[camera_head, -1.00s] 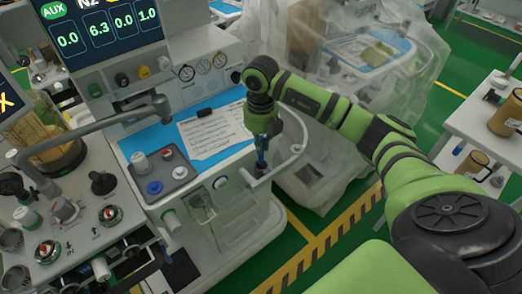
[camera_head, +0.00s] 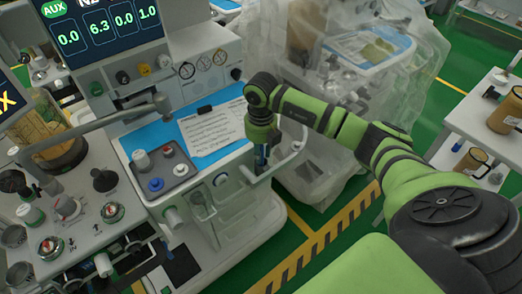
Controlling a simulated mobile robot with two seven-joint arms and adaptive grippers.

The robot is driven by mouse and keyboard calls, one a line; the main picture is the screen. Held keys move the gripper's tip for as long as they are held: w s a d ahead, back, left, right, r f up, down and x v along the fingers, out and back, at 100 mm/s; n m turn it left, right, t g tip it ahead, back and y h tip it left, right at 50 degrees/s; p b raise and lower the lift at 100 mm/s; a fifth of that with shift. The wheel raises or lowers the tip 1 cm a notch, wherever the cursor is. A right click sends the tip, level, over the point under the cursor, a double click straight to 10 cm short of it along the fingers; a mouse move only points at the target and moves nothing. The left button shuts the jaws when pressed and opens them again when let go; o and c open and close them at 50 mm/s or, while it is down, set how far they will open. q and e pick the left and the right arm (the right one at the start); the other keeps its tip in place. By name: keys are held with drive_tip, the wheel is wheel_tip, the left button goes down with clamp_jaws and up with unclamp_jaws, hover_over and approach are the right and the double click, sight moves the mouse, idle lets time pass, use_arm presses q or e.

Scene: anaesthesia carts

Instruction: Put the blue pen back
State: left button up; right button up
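My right gripper (camera_head: 261,158) points down over the right front corner of the anaesthesia cart (camera_head: 222,168). It is closed around a slim blue pen (camera_head: 261,153), which shows as a short blue strip between the dark fingers. The pen is upright, with its lower end close to the cart's corner rail. The gripper hides much of the pen, and I cannot tell whether its tip is inside anything. My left gripper is not in view.
A white paper (camera_head: 212,131) lies on the cart's blue top, left of the gripper. A grey tray with knobs (camera_head: 160,172) stands further left. A plastic-covered machine (camera_head: 335,85) is close behind my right arm. Green floor lies to the right.

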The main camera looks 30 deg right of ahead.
drive_tip(key=shift+r, duration=0.1)
drive_tip(key=shift+r, duration=0.25)
wheel_tip(320, 180, up, 10)
drive_tip(key=shift+r+b, duration=0.25)
drive_tip(key=shift+b, duration=0.85)
drive_tip(key=shift+r, duration=0.6)
